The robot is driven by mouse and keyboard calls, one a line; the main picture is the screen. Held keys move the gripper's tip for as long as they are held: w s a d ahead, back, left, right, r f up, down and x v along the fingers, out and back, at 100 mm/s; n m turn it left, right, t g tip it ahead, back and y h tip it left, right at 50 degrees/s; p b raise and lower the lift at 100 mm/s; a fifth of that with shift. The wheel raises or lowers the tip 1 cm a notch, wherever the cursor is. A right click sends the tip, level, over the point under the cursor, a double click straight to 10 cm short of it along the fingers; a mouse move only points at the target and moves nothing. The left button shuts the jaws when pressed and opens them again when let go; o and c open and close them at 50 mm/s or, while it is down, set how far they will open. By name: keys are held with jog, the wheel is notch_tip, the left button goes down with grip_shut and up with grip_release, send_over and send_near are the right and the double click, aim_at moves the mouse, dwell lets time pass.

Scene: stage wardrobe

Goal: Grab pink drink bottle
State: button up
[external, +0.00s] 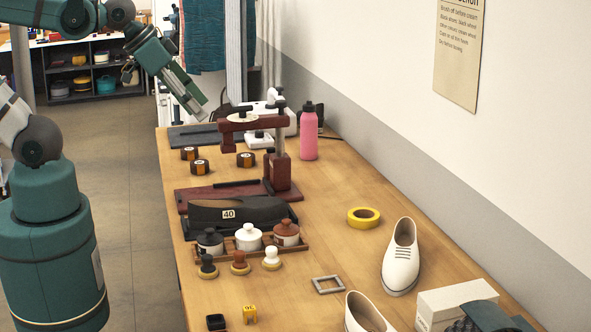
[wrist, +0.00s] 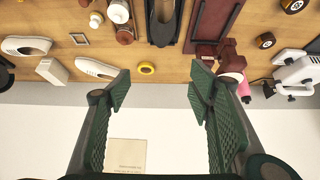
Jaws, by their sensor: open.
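The pink drink bottle (external: 308,137) stands upright on the table, with a dark cap, near the wall and behind the dark red press. In the wrist view, pink of the bottle (wrist: 297,91) shows at the right, outside my fingers and beside the white machine; it is partly covered. My gripper (wrist: 161,88) is open and empty, its two green fingers spread wide over the wall side of the table. In the external view, my gripper (external: 199,109) hangs above the far left part of the table, left of the bottle and apart from it.
The dark red press (external: 283,170) stands in front of the bottle. A white machine (external: 262,137) is just left of it. A yellow tape ring (external: 363,217) and a white shoe (external: 401,262) lie nearer. The table between bottle and ring is clear.

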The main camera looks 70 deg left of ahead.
jog(key=w+a+r+m+g+p, duration=0.1)
jog(key=w+a+r+m, duration=0.15)
jog(key=w, duration=0.35)
jog(key=w+a+r+m+g+p, duration=0.1)
jog(key=w+a+r+m, duration=0.1)
jog(key=w+a+r, duration=0.3)
jog(key=m+g+p, duration=0.3)
jog(key=m+g, duration=0.1)
jog(key=m, duration=0.5)
send_over(309, 102)
jog(key=s+d, duration=0.5)
jog(key=d, duration=0.7)
notch_tip(309, 102, down, 9)
jog(key=w+a+f+m, duration=0.1)
jog(key=a+f, duration=0.2)
jog(key=a, duration=0.1)
jog(key=w+a+f+m, duration=0.1)
jog(key=w+a+f, duration=0.1)
jog(key=a+f, duration=0.2)
jog(key=w+a+f+m+g, duration=0.1)
jog(key=w+a+f+m, duration=0.1)
jog(key=a+f, duration=0.1)
jog(key=shift+a+f+p, duration=0.25)
jog(key=shift+a+p, duration=0.15)
jog(key=shift+a, duration=0.15)
jog(key=shift+a+f, duration=0.4)
jog(key=shift+w, duration=0.1)
